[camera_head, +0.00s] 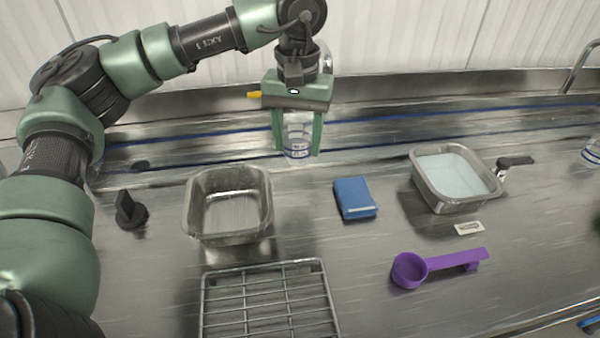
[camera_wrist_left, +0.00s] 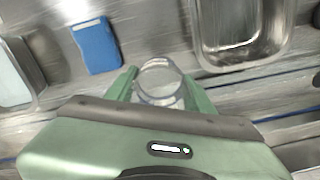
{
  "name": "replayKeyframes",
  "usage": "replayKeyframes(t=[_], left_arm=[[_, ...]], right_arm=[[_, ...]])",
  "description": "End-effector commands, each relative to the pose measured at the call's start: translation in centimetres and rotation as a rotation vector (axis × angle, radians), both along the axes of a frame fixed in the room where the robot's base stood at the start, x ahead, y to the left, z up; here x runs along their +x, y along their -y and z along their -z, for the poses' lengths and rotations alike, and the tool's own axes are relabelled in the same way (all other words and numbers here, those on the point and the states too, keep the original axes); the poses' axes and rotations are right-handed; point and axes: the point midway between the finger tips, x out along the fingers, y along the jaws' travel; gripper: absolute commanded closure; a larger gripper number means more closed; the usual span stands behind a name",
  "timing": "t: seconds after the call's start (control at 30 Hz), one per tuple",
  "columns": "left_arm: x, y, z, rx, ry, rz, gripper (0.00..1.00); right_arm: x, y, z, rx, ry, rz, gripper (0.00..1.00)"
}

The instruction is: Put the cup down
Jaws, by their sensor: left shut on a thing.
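A clear cup (camera_head: 297,143) with blue markings is between the fingers of my left gripper (camera_head: 298,150), which is shut on it. The cup looks upright at the back of the steel counter, behind the blue sponge and the empty pan. I cannot tell whether its base touches the counter. In the left wrist view the cup (camera_wrist_left: 160,82) shows its round open rim between the two green fingers (camera_wrist_left: 160,92). My right gripper is not in view.
An empty steel pan (camera_head: 190,215), a wire rack (camera_head: 270,301), a blue sponge (camera_head: 354,197) and a purple scoop (camera_head: 409,270) lie in front. A second pan (camera_head: 425,190) holds something pale. Another clear cup (camera_head: 592,152) stands at the right edge.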

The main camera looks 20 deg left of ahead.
Motion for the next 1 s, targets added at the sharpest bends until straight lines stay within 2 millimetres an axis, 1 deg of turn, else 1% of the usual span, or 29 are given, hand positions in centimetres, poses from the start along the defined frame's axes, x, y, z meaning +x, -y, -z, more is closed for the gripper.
replayKeyframes(t=[0.03,0.1,0.2,0.37,0.5,0.6,0.7,0.9,1.0], left_arm=[[-0.1,-0.1,1.2,0.001,-0.003,0.000,0.87],[-0.1,0.0,2.6,0.000,-0.003,0.000,0.87],[0.0,0.0,4.0,0.000,-0.001,-0.001,0.87],[0.0,0.0,5.2,0.000,-0.001,-0.001,0.87],[-0.1,0.0,7.4,0.001,-0.002,0.000,0.87],[0.0,0.0,8.5,0.000,-0.001,-0.001,0.87],[0.0,0.0,8.9,-0.001,0.001,-0.001,0.87],[0.0,0.0,8.9,-0.001,0.001,-0.001,0.87],[0.0,0.0,9.3,-0.001,0.001,-0.001,0.87]], right_arm=[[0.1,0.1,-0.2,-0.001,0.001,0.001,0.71],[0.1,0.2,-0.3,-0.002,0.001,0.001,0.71],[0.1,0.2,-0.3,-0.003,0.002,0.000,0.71],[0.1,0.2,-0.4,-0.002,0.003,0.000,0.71],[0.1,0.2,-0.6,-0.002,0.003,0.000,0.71],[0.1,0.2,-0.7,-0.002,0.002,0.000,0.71],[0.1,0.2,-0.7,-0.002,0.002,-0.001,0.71],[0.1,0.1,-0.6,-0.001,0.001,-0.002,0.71],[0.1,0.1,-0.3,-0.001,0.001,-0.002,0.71]])
